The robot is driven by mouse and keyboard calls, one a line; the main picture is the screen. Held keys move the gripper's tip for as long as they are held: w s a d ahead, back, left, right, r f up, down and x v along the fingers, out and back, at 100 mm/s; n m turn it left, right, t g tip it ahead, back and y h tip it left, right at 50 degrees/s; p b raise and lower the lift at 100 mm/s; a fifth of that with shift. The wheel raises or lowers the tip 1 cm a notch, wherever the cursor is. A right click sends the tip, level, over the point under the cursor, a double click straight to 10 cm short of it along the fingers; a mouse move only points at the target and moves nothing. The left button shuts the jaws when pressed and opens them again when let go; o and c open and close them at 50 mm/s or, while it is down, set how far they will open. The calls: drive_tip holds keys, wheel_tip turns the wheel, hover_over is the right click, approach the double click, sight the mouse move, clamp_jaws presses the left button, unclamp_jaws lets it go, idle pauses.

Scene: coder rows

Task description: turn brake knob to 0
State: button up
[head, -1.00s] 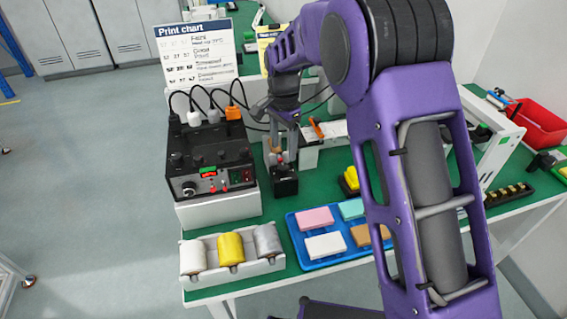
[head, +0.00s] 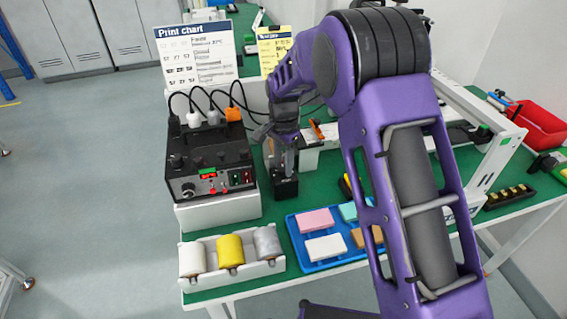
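A black control box (head: 208,166) stands on a white base at the left of the green table in the head view. Several small dark knobs sit on its top. A silver knob (head: 188,190) and a red button (head: 212,190) are on its front. I cannot read the labels, so I cannot tell which is the brake knob or where it points. My gripper (head: 287,168) points down to the right of the control box, over a small black block (head: 284,188), apart from the knobs. Its fingers are small and partly hidden; I cannot tell whether they are open.
Black cables and an orange plug (head: 233,114) rise behind the box. A white holder with rolls (head: 230,282) and a blue tray (head: 307,261) with coloured blocks are in front. A print chart (head: 197,54) stands behind. A red bin (head: 538,128) is at the right.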

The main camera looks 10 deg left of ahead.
clamp_jaws()
drive_tip(key=shift+n, duration=0.3)
drive_tip(key=n, duration=0.3)
drive_tip(key=shift+p, duration=0.3)
drive_tip(key=n, duration=0.4)
drive_tip(key=shift+n, duration=0.3)
drive_tip(key=n+p, duration=0.1)
drive_tip(key=n, duration=0.8)
drive_tip(key=shift+p, duration=0.35)
drive_tip(key=shift+n, duration=0.5)
